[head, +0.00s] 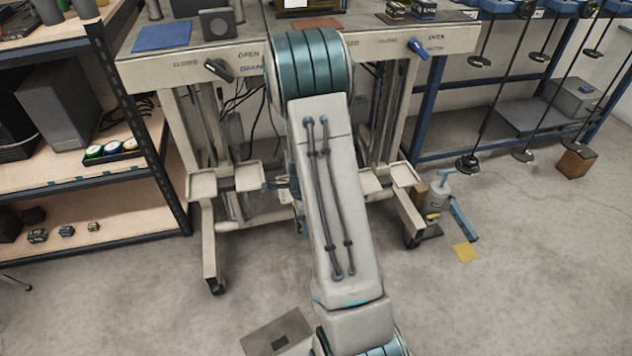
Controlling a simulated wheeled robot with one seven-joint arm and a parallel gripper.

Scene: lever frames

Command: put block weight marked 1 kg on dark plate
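Several small dark blocks that could be weights sit on the lowest left shelf: one (37,236) at left, one (67,231) in the middle and one (93,227) at right. Two similar blocks, one (396,9) and one (424,9), stand at the back right of the bench top, apparently on a dark flat plate (392,20). I cannot read a 1 kg mark on any of them. My arm rises through the middle of the view and bends at its teal-banded joint over the bench. My gripper is not visible.
The pale bench (140,58) carries a blue mat (162,36), a dark grey box (217,24) and a brown mat (316,23). Black and blue levers are on its front. Hanging rods, a wooden block (576,163) and a yellow floor patch (466,252) are at right. The front floor is mostly clear.

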